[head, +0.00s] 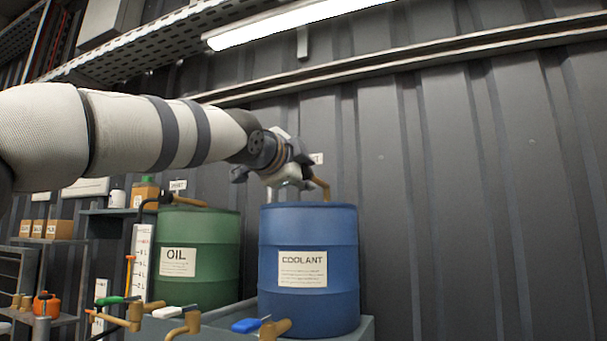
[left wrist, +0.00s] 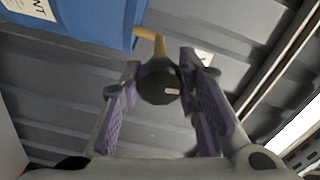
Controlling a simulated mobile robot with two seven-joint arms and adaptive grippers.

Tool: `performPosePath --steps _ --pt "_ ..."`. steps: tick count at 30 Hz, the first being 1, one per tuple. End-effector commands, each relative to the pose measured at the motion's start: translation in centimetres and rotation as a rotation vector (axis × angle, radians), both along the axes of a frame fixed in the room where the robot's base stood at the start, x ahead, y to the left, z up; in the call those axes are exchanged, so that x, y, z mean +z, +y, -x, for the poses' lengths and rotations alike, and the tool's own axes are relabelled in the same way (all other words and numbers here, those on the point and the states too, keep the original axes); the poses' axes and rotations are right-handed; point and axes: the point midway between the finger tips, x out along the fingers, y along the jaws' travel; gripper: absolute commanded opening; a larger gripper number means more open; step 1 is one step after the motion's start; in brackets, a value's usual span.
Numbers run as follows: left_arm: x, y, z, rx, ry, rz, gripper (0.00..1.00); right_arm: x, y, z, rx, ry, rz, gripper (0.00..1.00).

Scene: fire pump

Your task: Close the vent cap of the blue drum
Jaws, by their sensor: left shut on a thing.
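The blue drum (head: 308,255), labelled COOLANT, stands upright on a grey stand. A brass pipe (head: 322,187) rises from its top. My left gripper (head: 290,177) is above the drum top, beside this pipe, and largely covers what is there. In the left wrist view, my left gripper (left wrist: 160,75) has its fingers on either side of a dark round vent cap (left wrist: 158,84) with a small pale mark, and is shut on it. The brass pipe (left wrist: 159,46) shows behind the cap, and the blue drum (left wrist: 85,20) is at the upper left. My right gripper is not in view.
A green OIL drum (head: 200,258) stands left of the blue one. Brass valves with a blue handle (head: 246,325), a white handle (head: 172,312) and a green handle (head: 112,300) are in front. The wall right of the blue drum is clear.

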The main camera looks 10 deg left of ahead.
Motion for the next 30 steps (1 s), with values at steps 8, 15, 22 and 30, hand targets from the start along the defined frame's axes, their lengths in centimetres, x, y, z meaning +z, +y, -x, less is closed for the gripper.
performPosePath --steps 8,15,22,30 --pt "-0.03 0.04 -0.02 0.001 -0.022 -0.116 0.02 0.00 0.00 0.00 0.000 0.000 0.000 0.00" --pt "-0.03 0.04 -0.02 0.001 -0.030 -0.157 0.02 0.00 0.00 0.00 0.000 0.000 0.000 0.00" --pt "-0.02 0.03 -0.01 0.001 -0.032 -0.164 0.02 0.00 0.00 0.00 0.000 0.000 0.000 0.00" --pt "-0.02 0.03 0.00 0.001 -0.032 -0.163 0.48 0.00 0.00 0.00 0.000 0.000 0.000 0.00"
